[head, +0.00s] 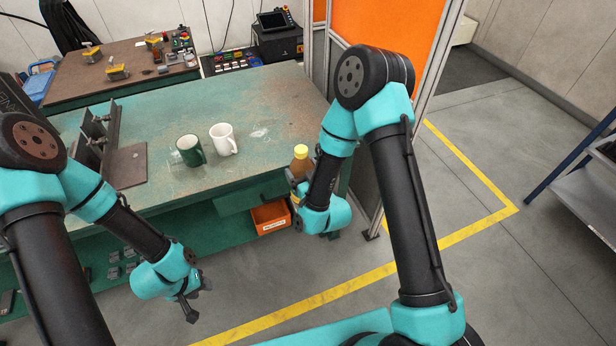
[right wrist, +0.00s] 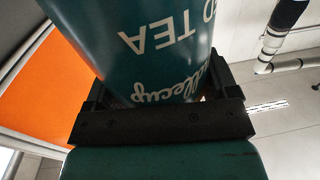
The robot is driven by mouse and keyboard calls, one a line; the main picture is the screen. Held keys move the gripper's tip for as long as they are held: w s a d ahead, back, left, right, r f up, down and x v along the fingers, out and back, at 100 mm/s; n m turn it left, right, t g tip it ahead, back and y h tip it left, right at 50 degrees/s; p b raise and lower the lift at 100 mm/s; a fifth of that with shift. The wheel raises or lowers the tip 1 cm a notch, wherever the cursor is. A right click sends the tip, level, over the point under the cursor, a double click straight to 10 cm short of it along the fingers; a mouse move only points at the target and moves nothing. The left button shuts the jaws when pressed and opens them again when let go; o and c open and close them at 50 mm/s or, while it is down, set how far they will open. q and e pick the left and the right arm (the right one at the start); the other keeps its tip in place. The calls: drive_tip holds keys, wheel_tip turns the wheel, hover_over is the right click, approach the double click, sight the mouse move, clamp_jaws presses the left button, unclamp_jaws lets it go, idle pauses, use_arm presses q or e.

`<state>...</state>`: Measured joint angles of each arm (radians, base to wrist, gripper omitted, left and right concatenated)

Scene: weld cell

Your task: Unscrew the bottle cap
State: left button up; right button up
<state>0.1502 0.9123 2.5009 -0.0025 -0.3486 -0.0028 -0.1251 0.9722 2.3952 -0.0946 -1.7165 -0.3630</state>
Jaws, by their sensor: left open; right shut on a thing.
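The bottle (head: 301,161) has a yellow cap (head: 301,150) and a brown upper part. It stands roughly upright in the head view, with the cap on it. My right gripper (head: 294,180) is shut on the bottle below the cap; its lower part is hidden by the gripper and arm. In the right wrist view the bottle's teal label (right wrist: 165,45) with white lettering sits between the jaws of my right gripper (right wrist: 160,100). My left gripper (head: 194,303) is open and empty, low in front of the bench, apart from the bottle.
A dark metal fixture (head: 95,140) stands at the bench's left. An orange bin (head: 270,217) sits under the bench. An orange panel (head: 384,30) rises behind my right arm.

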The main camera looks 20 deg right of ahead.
drive_tip(key=s+a+r+n+y, duration=0.1)
drive_tip(key=a+r, duration=0.1)
drive_tip(key=r, duration=0.3)
drive_tip(key=s+a+r+n+g+y, duration=0.1)
drive_tip(key=a+r+y, duration=0.1)
drive_tip(key=r, duration=0.4)
drive_tip(key=shift+s+a+r, duration=0.3)
drive_tip(key=shift+s+a, duration=0.05)
drive_tip(key=shift+a, duration=0.1)
